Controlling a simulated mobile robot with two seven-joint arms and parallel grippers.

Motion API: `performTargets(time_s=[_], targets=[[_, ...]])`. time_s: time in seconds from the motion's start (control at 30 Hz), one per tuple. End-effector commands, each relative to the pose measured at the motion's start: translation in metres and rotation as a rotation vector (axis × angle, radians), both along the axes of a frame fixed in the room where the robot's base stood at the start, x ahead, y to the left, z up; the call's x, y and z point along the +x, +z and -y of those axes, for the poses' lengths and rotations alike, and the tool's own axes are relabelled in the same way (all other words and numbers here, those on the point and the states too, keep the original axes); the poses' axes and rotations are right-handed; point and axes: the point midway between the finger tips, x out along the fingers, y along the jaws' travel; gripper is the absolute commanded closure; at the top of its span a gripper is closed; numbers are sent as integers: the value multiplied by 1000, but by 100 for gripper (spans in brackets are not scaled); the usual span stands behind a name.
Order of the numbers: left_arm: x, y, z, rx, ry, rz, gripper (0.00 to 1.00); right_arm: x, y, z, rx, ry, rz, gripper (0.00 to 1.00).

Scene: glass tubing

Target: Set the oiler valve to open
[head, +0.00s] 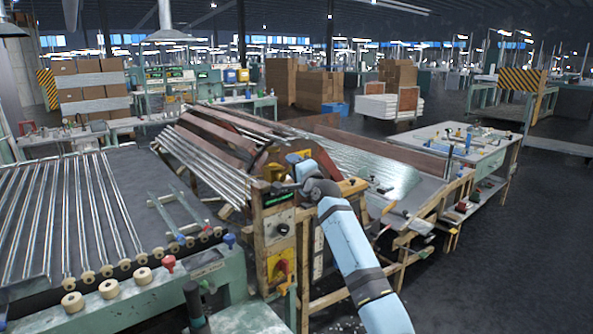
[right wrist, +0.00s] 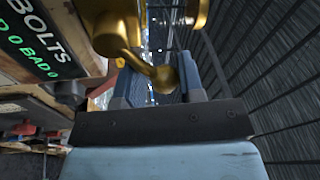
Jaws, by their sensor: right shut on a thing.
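The oiler valve shows in the right wrist view as a brass body (right wrist: 118,25) with a curved lever ending in a ball knob (right wrist: 165,79). My right gripper (right wrist: 158,72) has its two blue fingers on either side of the knob and is shut on the lever. In the head view my right gripper (head: 298,163) is at the top of the wooden machine post, at the end of my light blue arm. Whether the valve stands open or closed is not clear. My left gripper is not in view.
A sign reading "BOLTS" (right wrist: 40,45) is close to the left of the gripper. The post carries a black knob (head: 283,228) and a red switch (head: 283,268). Glass tubes lie on the conveyor (head: 130,160) at left. The dark floor at right (head: 500,260) is clear.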

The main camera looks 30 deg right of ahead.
Motion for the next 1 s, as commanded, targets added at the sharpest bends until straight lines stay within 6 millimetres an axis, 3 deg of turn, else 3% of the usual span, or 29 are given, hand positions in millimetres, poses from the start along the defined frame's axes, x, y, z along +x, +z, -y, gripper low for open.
performTargets(time_s=[0.5,1.0], targets=[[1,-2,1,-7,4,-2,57,-1,9,-19,-405,5,33,88],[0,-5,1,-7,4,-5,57,-1,7,-26,-527,8,39,88]])
